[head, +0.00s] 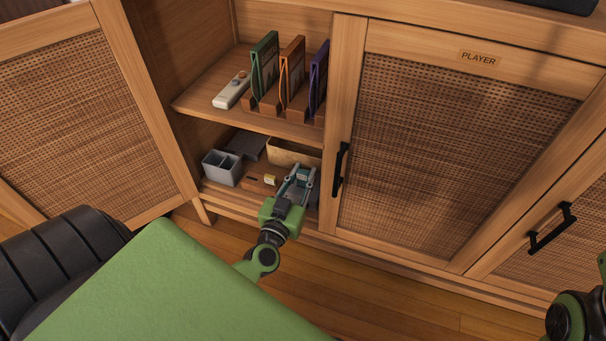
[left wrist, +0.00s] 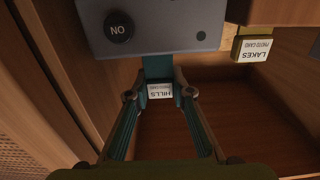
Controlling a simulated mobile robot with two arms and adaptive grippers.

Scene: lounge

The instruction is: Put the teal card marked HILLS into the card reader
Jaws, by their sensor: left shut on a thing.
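The teal card marked HILLS (left wrist: 159,90) is between the fingertips of my left gripper (left wrist: 160,98), which is shut on it. Its label reads upside down in the left wrist view. The card's far end meets the near edge of the grey card reader (left wrist: 150,40), which has a dark ON knob. I cannot tell how far the card is inside the slot. In the head view my left gripper (head: 298,184) is at the lower shelf of the open cabinet and largely hides card and reader. My right gripper is not in view; only part of my right arm shows.
A yellow LAKES card (left wrist: 252,48) stands in a wooden holder (head: 257,185) beside the reader. A grey divided box (head: 222,168) and a light wooden tray (head: 292,152) share the shelf. Several upright cases and a white remote (head: 231,90) are above. A closed PLAYER door (head: 455,150) is right.

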